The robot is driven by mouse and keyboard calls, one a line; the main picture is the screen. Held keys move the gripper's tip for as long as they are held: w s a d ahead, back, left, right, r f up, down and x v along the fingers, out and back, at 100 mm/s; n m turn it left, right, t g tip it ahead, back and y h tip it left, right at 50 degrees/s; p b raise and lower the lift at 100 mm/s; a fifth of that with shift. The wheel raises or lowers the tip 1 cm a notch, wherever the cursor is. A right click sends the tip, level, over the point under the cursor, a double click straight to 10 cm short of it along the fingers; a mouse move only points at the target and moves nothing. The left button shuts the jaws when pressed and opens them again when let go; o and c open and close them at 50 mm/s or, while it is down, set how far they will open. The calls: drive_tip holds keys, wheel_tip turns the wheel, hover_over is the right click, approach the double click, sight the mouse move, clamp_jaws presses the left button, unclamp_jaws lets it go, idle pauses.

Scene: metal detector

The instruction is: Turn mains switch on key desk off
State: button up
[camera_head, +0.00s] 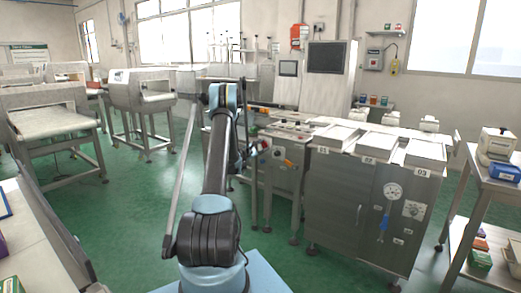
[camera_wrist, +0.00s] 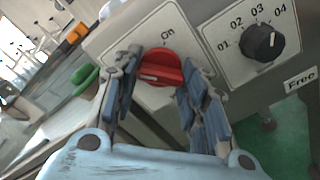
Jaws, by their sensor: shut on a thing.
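The mains switch, a red round knob (camera_wrist: 160,68) with a raised bar, sits on a pale plate marked "On" in the wrist view. My gripper (camera_wrist: 164,72) has its blue-grey padded fingers on both sides of the knob and is shut on it. The plate is on the grey front of the key desk (camera_head: 280,150), which stands mid-picture in the head view. There my gripper (camera_head: 251,155) is at the desk's left front, small and partly hidden by my arm. Which way the knob's bar points relative to "On" is hard to tell.
A black selector knob (camera_wrist: 263,43) marked 01 to 04 is right of the switch, with a "Free" label below it. A green button (camera_wrist: 85,76) is to the left. A steel cabinet (camera_head: 345,205) stands right of the desk. Green floor is open at the left.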

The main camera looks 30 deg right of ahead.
drive_tip(key=shift+a+f+n, duration=0.1)
drive_tip(key=shift+n, duration=0.5)
drive_tip(key=o, duration=1.1)
drive_tip(key=shift+c, duration=0.2)
drive_tip(key=v, duration=1.2)
drive_tip(key=shift+f, duration=0.1)
